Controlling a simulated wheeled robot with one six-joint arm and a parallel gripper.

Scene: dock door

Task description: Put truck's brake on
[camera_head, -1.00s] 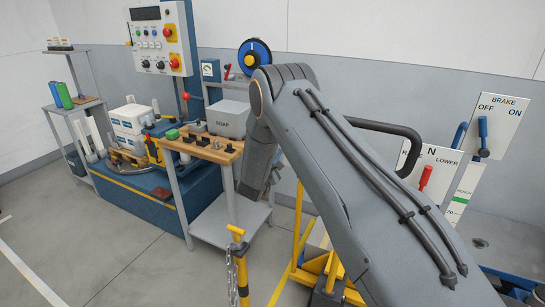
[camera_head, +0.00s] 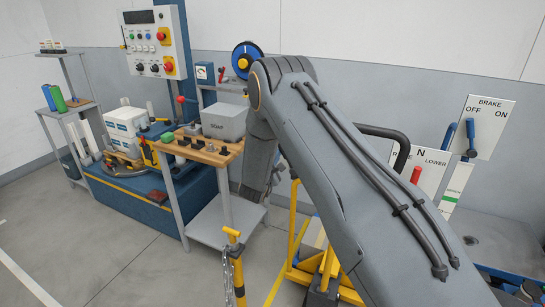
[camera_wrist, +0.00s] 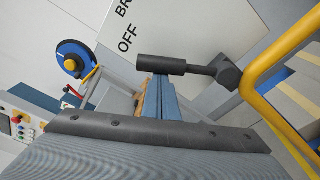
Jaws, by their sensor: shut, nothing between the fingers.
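The white BRAKE board (camera_head: 490,138) is at the right of the head view, marked OFF on its left and ON on its right. In the wrist view a tilted BRAKE board (camera_wrist: 172,28) with OFF fills the top middle. A dark lever with a bar-shaped grip (camera_wrist: 160,65) and a thick hub lies in front of it. My gripper (camera_wrist: 161,80) is shut and empty, its blue fingertips just below the grip; I cannot tell whether they touch. In the head view my arm hides the gripper.
A yellow rail (camera_wrist: 268,75) curves close on the right of the wrist view. A second board marked N and LOWER (camera_head: 429,178) carries a red lever. The floor (camera_head: 125,255) at front left is clear.

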